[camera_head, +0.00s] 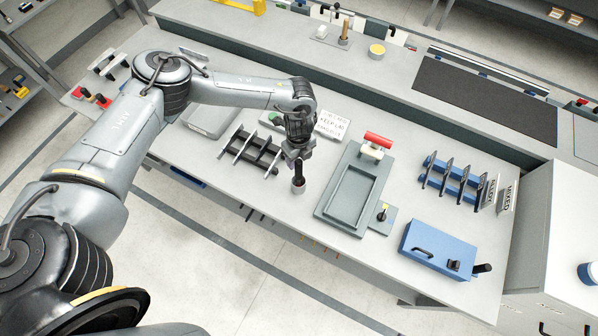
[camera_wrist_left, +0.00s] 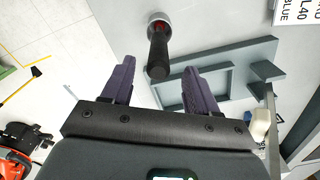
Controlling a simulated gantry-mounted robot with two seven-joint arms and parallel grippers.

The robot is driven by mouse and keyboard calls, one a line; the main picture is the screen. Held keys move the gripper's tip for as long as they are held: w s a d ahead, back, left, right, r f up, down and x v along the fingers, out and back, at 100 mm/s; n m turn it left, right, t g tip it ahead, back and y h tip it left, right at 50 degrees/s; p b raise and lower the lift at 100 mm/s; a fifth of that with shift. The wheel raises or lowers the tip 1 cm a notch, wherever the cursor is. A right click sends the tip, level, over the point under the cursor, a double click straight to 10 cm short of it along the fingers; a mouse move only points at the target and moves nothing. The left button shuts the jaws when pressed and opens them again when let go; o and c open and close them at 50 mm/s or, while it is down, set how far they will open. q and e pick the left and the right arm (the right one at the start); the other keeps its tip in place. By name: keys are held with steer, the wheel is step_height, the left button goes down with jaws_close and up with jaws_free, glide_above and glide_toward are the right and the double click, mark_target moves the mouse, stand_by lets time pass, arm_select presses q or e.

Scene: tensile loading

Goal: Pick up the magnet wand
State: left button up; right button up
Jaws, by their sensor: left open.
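The magnet wand (camera_head: 298,180) stands near the front edge of the bench, with a black handle and a grey and reddish base. My left gripper (camera_head: 298,155) is right above it, pointing down, and covers part of the handle's top. In the left wrist view the wand's black handle (camera_wrist_left: 158,50) points toward the gap between the two open dark fingers (camera_wrist_left: 159,72). Its silver base is farther off. The fingers look apart from the handle. My right gripper is in neither view.
A dark rack (camera_head: 252,150) stands left of the wand and a grey-green tray (camera_head: 326,212) close on its right. A blue box (camera_head: 438,250) and a blue rack (camera_head: 454,180) are farther right. A white printed sign (camera_head: 332,124) stands behind.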

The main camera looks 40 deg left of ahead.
mark_target(299, 167)
arm_select(q)
step_height(299, 167, down, 5)
steer(key=shift+s+d+r+p, duration=0.1)
steer(key=shift+s+p, duration=0.05)
steer(key=shift+p, duration=0.7)
steer(key=shift+f, duration=0.55)
steer(key=shift+c, duration=0.2)
jaws_close()
steer(key=shift+r, duration=0.2)
